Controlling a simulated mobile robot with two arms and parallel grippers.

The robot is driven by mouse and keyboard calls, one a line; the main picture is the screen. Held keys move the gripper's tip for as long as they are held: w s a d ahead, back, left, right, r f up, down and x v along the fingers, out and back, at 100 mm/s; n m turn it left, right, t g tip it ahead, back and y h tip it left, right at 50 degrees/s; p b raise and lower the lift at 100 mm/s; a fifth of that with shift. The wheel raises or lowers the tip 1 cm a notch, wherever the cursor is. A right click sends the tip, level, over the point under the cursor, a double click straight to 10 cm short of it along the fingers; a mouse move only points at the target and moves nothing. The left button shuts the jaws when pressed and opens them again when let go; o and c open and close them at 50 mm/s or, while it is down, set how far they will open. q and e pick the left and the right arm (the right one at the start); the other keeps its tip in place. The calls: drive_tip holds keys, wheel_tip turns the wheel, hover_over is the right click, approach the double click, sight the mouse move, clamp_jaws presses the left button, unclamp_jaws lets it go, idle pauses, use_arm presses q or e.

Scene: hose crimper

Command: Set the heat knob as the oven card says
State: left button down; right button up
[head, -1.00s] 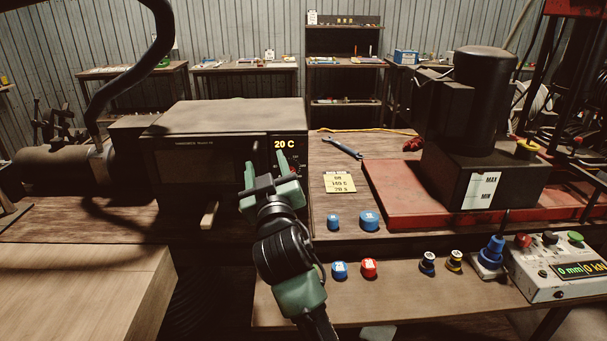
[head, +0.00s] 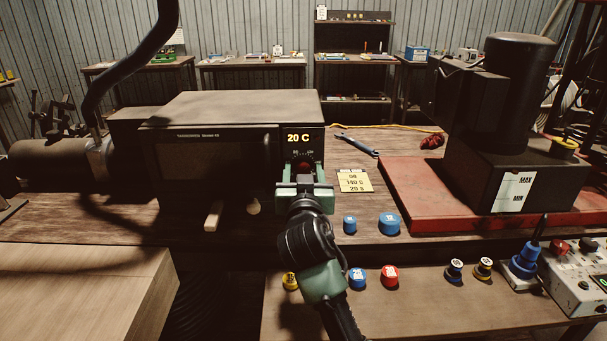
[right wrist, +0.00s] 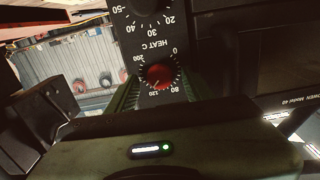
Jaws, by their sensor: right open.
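The oven (head: 225,105) stands on the bench, its display (head: 303,138) reading 20 C. The red heat knob (head: 303,167) is on its front panel and shows larger in the right wrist view (right wrist: 160,76), inside a HEAT C dial with marks including 0, 80, 120 and 200. Its exact setting is too small to read. The yellow oven card (head: 354,181) lies right of the oven and seems to read 140 C and 20 S. My right gripper (head: 304,174) is open in front of the panel, fingers on either side of the knob; contact cannot be told. My left gripper is out of view.
Blue caps (head: 389,224) and a wrench (head: 357,145) lie right of the oven. More caps, including a red one (head: 390,276), line the lower front shelf. A red-based machine (head: 400,190) stands at the right. A dark curved tube (head: 130,70) rises at the left.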

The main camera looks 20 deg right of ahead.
drive_tip(key=shift+w, duration=0.1)
clamp_jaws()
drive_tip(key=shift+f, duration=0.1)
drive_tip(key=shift+m+b, duration=0.6)
drive_tip(key=shift+m, duration=0.2)
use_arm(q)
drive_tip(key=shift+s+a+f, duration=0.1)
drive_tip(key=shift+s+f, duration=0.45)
use_arm(e)
unclamp_jaws()
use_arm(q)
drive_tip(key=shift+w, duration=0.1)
